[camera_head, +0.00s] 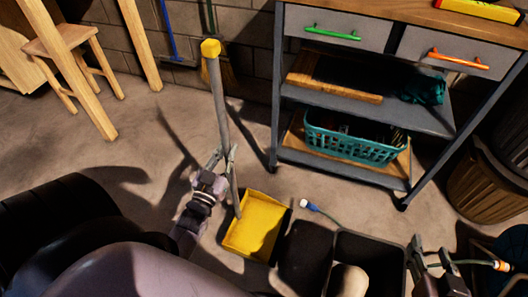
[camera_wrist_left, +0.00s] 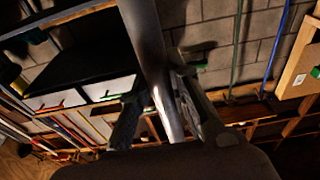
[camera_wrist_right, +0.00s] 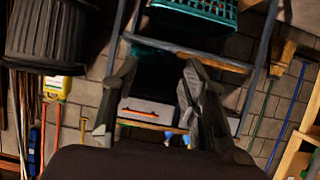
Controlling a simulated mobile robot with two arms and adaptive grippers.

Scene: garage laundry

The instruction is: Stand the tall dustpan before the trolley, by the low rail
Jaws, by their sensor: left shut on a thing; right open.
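The tall dustpan has a yellow pan (camera_head: 258,228) and a long grey handle (camera_head: 217,95) with a yellow cap. It is nearly upright, handle leaning slightly left, left of the trolley's front. I cannot tell whether the pan touches the floor. My left gripper (camera_head: 224,160) is shut on the lower half of the handle; the grey handle (camera_wrist_left: 150,45) also runs between its fingers in the left wrist view. The trolley (camera_head: 392,118) has two drawers and shelves; its low rail (camera_head: 340,174) runs along the bottom front. My right gripper (camera_head: 430,247) is open and empty at lower right.
A teal basket (camera_head: 350,147) sits on the trolley's bottom shelf. Dark open bins (camera_head: 306,252) stand close right of the pan. A blue-tipped hose end (camera_head: 309,206) lies on the floor before the trolley. A wooden stool (camera_head: 70,52) stands at left, with clear floor between.

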